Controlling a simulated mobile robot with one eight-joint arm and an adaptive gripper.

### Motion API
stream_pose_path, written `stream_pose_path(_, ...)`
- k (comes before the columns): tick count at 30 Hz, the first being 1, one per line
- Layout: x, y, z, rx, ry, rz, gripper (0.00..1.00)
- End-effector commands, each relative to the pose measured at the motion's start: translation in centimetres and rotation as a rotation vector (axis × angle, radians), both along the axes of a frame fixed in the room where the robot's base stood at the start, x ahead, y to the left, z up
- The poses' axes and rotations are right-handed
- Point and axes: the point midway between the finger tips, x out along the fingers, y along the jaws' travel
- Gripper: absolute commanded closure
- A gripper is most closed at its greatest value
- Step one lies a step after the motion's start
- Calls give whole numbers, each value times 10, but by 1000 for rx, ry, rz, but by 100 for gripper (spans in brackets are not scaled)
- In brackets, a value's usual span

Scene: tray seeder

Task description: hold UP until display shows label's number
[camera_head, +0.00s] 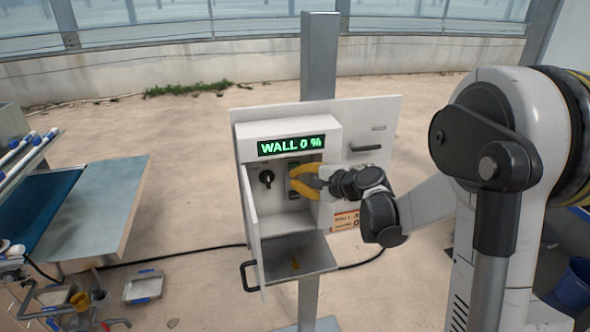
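The control box (290,130) is mounted on a grey post. Its display (291,145) glows green and reads "WALL 0 %". My gripper (292,181), with yellow fingers, reaches into the open recess from the right. Its fingertips are at the dark green button area (294,166), right of a black knob (266,177). The fingers partly hide the buttons, so I cannot tell whether they touch one, or whether the fingers are parted at the tips. An orange and white label (346,220) is on the panel below my wrist; its number is too small and partly covered to read.
The box's door (255,240) hangs open at the left with a black handle (249,277). Another black handle (366,148) is on the panel's right. A bench (115,205) stands at the left, with tools and a small tray (143,287) below it. A black cable crosses the floor.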

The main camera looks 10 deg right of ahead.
Motion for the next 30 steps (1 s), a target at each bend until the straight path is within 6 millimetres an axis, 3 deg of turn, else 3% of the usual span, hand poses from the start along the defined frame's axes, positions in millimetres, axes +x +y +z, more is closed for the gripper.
stream_pose_path(30,9,0,0,0,0,0,100)
